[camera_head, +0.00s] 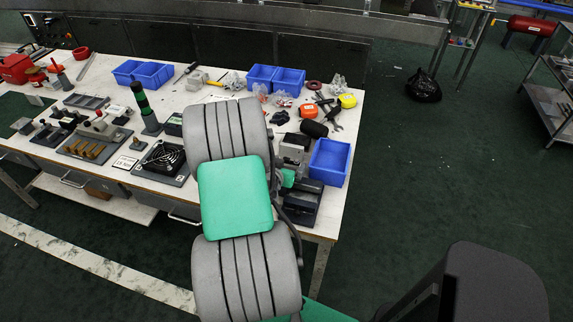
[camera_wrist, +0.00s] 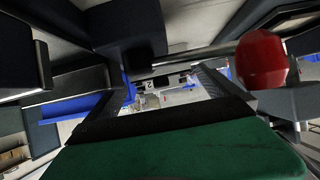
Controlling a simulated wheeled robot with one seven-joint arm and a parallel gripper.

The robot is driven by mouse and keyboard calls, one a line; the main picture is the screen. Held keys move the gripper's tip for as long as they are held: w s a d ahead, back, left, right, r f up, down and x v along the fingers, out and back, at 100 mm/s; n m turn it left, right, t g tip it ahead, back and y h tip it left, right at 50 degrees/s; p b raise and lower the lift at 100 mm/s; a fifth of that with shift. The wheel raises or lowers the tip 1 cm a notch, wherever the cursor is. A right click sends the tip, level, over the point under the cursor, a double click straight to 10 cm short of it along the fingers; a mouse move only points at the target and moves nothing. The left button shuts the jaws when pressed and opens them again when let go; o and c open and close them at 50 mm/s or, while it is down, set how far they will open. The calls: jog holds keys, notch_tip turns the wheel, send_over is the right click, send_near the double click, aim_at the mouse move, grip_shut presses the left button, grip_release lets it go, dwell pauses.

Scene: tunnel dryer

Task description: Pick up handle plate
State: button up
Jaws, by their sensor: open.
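I cannot tell for sure which thing is the handle plate. A dark plate (camera_head: 96,145) with a row of brass-coloured, handle-like parts lies flat on the left half of the workbench in the head view. My gripper is open, but in the head view it is mostly hidden behind my grey and green arm at the right half of the bench, well apart from that plate. The wrist view is cluttered with dark, close surfaces, and I cannot make out the plate there.
A red rounded object (camera_wrist: 262,60) shows in the wrist view. The green floor right of the bench is mostly free, with a black bag (camera_head: 423,87).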

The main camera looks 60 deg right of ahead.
aim_at(285, 159)
jog(key=x, duration=0.3)
jog(key=shift+r, duration=0.1)
jog(key=c, duration=1.5)
jog(key=shift+r, duration=0.15)
jog(key=shift+r, duration=0.25)
jog(key=r, duration=0.3)
jog(key=shift+w+a+r, duration=0.1)
jog(key=shift+w+a, duration=0.05)
jog(key=shift+a, duration=0.1)
jog(key=v, duration=0.5)
jog(key=w+b+v, duration=0.1)
jog(key=v, duration=0.4)
jog(key=w+r+v, duration=0.1)
jog(key=v, duration=0.5)
jog(key=shift+w+d+r, duration=0.1)
jog(key=shift+w+r, duration=0.05)
jog(key=shift+w, duration=0.05)
